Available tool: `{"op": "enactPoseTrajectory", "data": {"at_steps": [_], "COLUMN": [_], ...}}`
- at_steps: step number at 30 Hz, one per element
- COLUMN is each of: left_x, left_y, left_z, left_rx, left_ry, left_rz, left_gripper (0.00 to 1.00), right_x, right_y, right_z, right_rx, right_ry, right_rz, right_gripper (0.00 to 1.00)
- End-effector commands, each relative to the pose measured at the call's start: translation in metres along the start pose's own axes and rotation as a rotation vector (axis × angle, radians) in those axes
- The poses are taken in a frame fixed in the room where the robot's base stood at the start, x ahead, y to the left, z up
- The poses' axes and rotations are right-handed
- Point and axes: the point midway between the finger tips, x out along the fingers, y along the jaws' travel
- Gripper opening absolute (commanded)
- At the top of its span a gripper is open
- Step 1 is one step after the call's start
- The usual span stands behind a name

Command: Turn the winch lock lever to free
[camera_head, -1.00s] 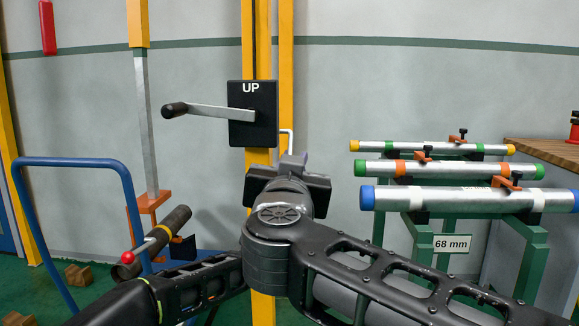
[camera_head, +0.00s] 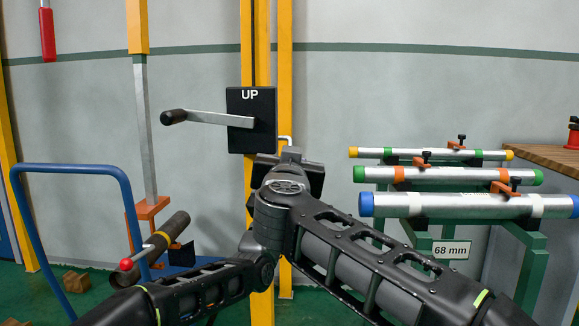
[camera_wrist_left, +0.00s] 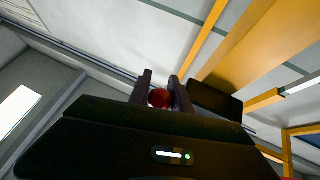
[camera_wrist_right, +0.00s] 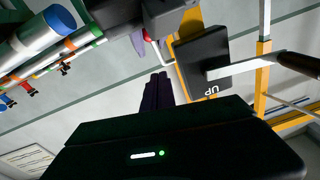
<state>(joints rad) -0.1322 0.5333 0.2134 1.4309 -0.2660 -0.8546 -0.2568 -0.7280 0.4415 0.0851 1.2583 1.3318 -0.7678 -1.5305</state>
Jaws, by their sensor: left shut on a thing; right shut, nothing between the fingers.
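The winch (camera_head: 251,120) is a black housing marked UP on a yellow post, with a crank (camera_head: 205,118) pointing left. A thin pale bent rod, which looks like the lock lever (camera_head: 288,139), sticks out at its lower right. In the left wrist view my left gripper (camera_wrist_left: 160,86) is shut on a red knob (camera_wrist_left: 158,98). In the head view it appears just below the rod, and the knob is hidden. The right wrist view shows the rod (camera_wrist_right: 155,50) with a red bit at its end, by the left gripper. My right gripper (camera_wrist_right: 158,76) is shut and empty, apart from the winch.
A green rack holds several capped metal pipes (camera_head: 450,205) at right, near a wooden bench (camera_head: 550,153). A blue rail (camera_head: 70,167) and a dark pipe (camera_head: 160,245) with a red ball stand at lower left. Bare wall lies between winch and pipes.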

Motion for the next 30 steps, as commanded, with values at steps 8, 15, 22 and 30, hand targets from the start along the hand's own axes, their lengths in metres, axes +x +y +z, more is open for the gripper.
{"op": "enactPoseTrajectory", "data": {"at_steps": [8, 15, 22, 30], "left_x": [0.000, 0.000, 0.000, 0.000], "left_y": [0.000, 0.000, 0.000, 0.001], "left_z": [0.000, 0.000, 0.000, -0.001], "left_rx": [0.000, 0.000, 0.000, 0.000], "left_ry": [0.000, 0.000, 0.000, 0.002], "left_rz": [0.001, 0.001, 0.001, 0.001], "left_gripper": [0.00, 0.00, 0.00, 0.00], "right_x": [0.022, 0.024, 0.024, 0.030], "right_y": [0.001, 0.001, 0.001, 0.002], "right_z": [0.030, 0.040, 0.040, 0.056], "right_rx": [-0.003, 0.000, 0.000, -0.001], "right_ry": [-0.002, -0.001, 0.000, -0.005], "right_rz": [0.001, 0.001, 0.001, 0.001], "right_gripper": [0.00, 0.00, 0.00, 0.00]}}
